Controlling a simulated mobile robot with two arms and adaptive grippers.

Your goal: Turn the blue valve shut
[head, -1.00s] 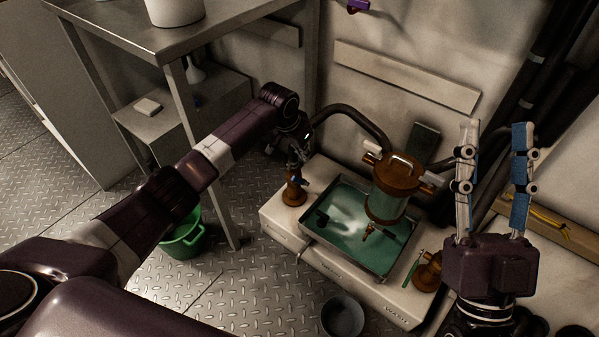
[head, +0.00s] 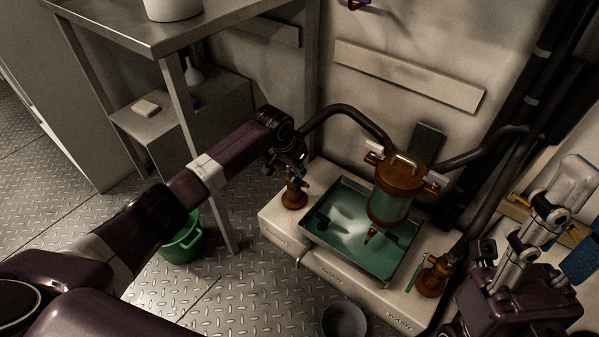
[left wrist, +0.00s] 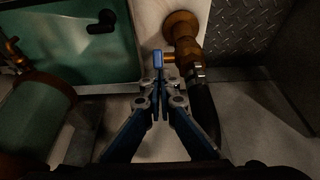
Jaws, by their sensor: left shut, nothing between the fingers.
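The blue valve is a brass fitting (head: 293,193) with a small blue lever (head: 304,182), at the left back of the white base. In the left wrist view the blue lever (left wrist: 158,62) stands just left of the brass body (left wrist: 182,32), from which a black hose runs down. My left gripper (head: 285,168) is above the valve. Its fingertips (left wrist: 160,88) are closed together, empty, at the near end of the lever; I cannot tell whether they touch it. My right gripper (head: 578,215) is at the right edge, its fingers apart and tilted right, one partly cut off.
A metal tray (head: 403,277) and a brass-ended glass vessel (head: 390,209) stand right of the valve. A green-handled brass valve (head: 433,282) is at the right. A grey bucket (head: 343,318), green bucket (head: 183,243) and steel table (head: 115,38) stand around the base.

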